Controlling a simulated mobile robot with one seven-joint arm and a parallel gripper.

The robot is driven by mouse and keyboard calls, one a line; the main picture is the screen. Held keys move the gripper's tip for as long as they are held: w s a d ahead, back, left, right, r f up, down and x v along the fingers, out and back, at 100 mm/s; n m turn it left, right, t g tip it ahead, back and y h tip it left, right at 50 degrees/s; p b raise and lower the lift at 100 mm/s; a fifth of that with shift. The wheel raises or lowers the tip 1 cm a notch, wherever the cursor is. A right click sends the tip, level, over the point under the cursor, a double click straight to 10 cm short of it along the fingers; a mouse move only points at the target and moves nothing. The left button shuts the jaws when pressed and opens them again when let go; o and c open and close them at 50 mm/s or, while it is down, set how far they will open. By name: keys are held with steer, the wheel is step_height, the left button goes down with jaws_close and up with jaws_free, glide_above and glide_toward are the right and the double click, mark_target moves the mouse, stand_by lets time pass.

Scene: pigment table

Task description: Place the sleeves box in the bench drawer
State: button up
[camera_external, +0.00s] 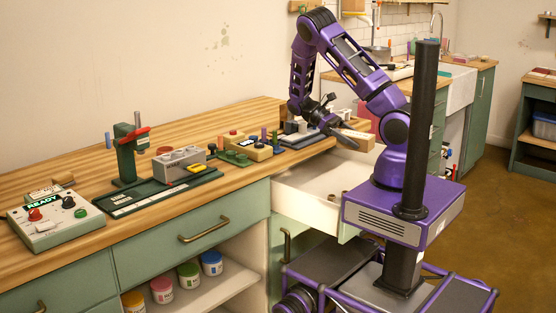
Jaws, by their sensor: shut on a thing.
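My gripper (347,136) is at the end of my purple arm, near the right end of the bench top. It is shut on a small tan box (364,143), which appears to be the sleeves box; the fingers and arm hide part of it. The box is held above the back right part of the open drawer. The bench drawer (300,194) is pulled out, with a pale interior and a few small brown things inside. My body hides its right side.
The wooden bench top (225,107) carries a green press (128,155), a grey block (180,160), a control box reading READY (55,222) and several small fixtures. Colored jars (188,275) stand on the shelf below. A closed drawer (190,235) is left of the open one.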

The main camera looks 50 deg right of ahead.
steer(key=w+d+r+n+t+h, duration=0.3)
steer(key=d+r+n+t+h, duration=0.4)
steer(key=d, duration=0.3)
steer(key=w+d+r+n+t+h, duration=0.2)
steer(key=d+r+n+t+h, duration=0.3)
steer(key=d+n, duration=0.4)
steer(key=shift+t+y, duration=0.4)
steer(key=shift+t, duration=0.3)
steer(key=shift+w+d+f+b, duration=0.15)
steer(key=shift+f+b, duration=1.25)
steer(key=shift+f, duration=6.75)
steer(key=shift+w+f+b, duration=0.1)
steer(key=shift+f+b, duration=1.3)
steer(key=shift+f, duration=6.7)
steer(key=shift+f+b, duration=0.4)
steer(key=shift+f, duration=0.2)
steer(key=o, duration=1.5)
steer(key=p+v, duration=0.3)
steer(key=v, duration=1.4)
steer(key=shift+a, duration=0.25)
